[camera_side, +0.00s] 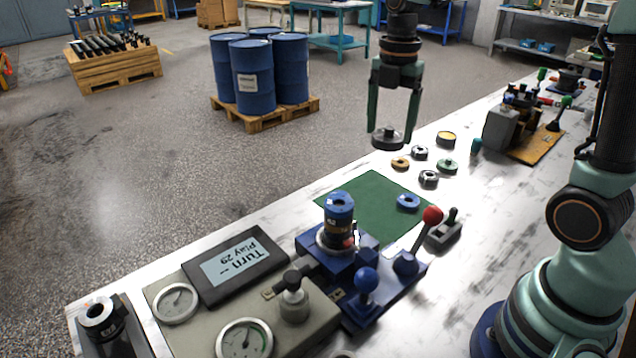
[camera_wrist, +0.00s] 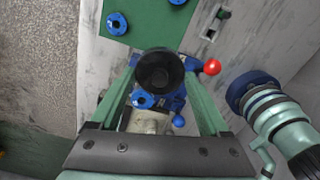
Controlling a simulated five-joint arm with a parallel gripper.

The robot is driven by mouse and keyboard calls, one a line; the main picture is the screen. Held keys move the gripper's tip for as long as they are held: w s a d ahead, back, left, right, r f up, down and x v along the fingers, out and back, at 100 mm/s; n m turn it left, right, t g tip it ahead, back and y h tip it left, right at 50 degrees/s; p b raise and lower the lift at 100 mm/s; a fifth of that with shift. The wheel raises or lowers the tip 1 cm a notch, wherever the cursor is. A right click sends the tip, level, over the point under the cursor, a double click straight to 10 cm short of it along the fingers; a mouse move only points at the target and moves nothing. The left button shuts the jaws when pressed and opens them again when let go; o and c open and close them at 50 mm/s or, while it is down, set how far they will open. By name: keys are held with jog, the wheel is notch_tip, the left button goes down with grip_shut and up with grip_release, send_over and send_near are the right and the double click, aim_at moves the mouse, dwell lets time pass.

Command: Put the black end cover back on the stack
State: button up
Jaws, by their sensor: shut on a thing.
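My gripper (camera_side: 391,128) is shut on the black end cover (camera_side: 387,141), a round dark disc between its fingertips, held in the air above the far part of the bench. The cover also shows in the wrist view (camera_wrist: 159,68), between the two green fingers. The stack (camera_side: 339,218) stands on the blue base (camera_side: 385,288), lower and nearer the side camera, apart from the cover. Its top is a blue ring with a dark centre hole. In the wrist view the cover partly hides the blue base behind it.
A blue ring (camera_side: 408,202) lies on the green mat (camera_side: 372,195). Several small round parts lie beyond the mat. A red-knobbed lever (camera_side: 432,215) and a blue-knobbed lever (camera_side: 366,280) rise beside the stack. A display box (camera_side: 236,264) and gauges (camera_side: 245,340) stand left of it.

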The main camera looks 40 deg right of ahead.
jog(key=a+f+n, duration=0.1)
jog(key=a+n, duration=0.1)
jog(key=a, duration=0.2)
jog(key=a+f+n, duration=0.1)
jog(key=a+n, duration=0.1)
jog(key=a, duration=0.2)
jog(key=a+f+n, duration=0.1)
jog(key=a+n, duration=0.1)
jog(key=a, duration=0.2)
jog(key=shift+a+f, duration=0.1)
jog(key=shift+a, duration=0.05)
jog(key=shift+a+f, duration=0.1)
jog(key=shift+f, duration=1.6)
jog(key=shift+f, duration=0.75)
dwell(2.0)
jog(key=o, duration=1.6)
